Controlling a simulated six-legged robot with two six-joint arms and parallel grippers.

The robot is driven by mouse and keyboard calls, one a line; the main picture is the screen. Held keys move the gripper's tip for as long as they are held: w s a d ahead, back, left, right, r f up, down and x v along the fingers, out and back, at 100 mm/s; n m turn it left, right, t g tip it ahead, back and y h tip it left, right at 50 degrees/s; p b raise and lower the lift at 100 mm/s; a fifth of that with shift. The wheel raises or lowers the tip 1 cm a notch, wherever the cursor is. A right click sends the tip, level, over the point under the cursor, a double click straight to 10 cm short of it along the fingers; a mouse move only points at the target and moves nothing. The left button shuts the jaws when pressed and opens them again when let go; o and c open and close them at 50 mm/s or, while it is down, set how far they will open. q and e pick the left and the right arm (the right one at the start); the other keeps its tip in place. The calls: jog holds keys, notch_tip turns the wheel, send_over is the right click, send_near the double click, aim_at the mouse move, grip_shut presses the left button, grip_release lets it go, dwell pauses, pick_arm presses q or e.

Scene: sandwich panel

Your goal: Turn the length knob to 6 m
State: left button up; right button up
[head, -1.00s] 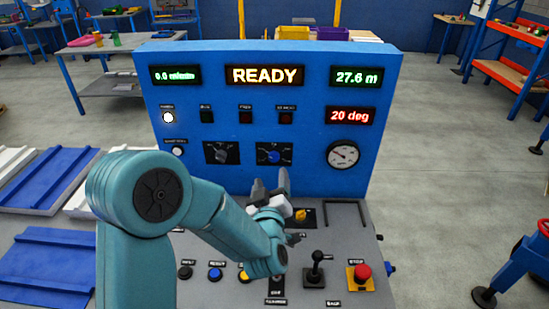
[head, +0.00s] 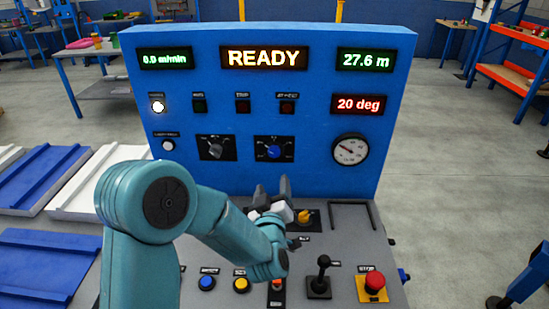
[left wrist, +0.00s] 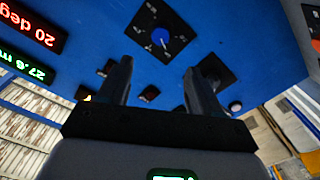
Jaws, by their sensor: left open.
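The upright blue panel (head: 320,110) carries a blue-capped knob (head: 274,152) on a black plate and a grey knob (head: 216,148) to its left. Their labels are too small to read, so I cannot tell which one is the length knob. My left gripper (head: 271,188) is open and empty, below the blue-capped knob and apart from it. In the left wrist view the open fingers (left wrist: 157,80) point toward the panel. The blue-capped knob (left wrist: 160,38) lies beyond their tips, and the grey knob is partly hidden by one finger. My right gripper is out of view.
Displays read READY (head: 264,58), 27.6 m (head: 365,60) and 20 deg (head: 358,104). A round gauge (head: 350,149) sits right of the knobs. The desk below holds a yellow knob (head: 304,217), a black lever (head: 320,275) and a red button (head: 374,282).

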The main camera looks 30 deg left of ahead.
aim_at(274, 154)
pick_arm(q)
jog(key=p+x, duration=0.2)
jog(key=x, duration=1.1)
jog(key=shift+w+a+p, duration=0.25)
jog(key=shift+a+p, duration=0.05)
jog(key=shift+p, duration=0.05)
jog(key=c, duration=1.1)
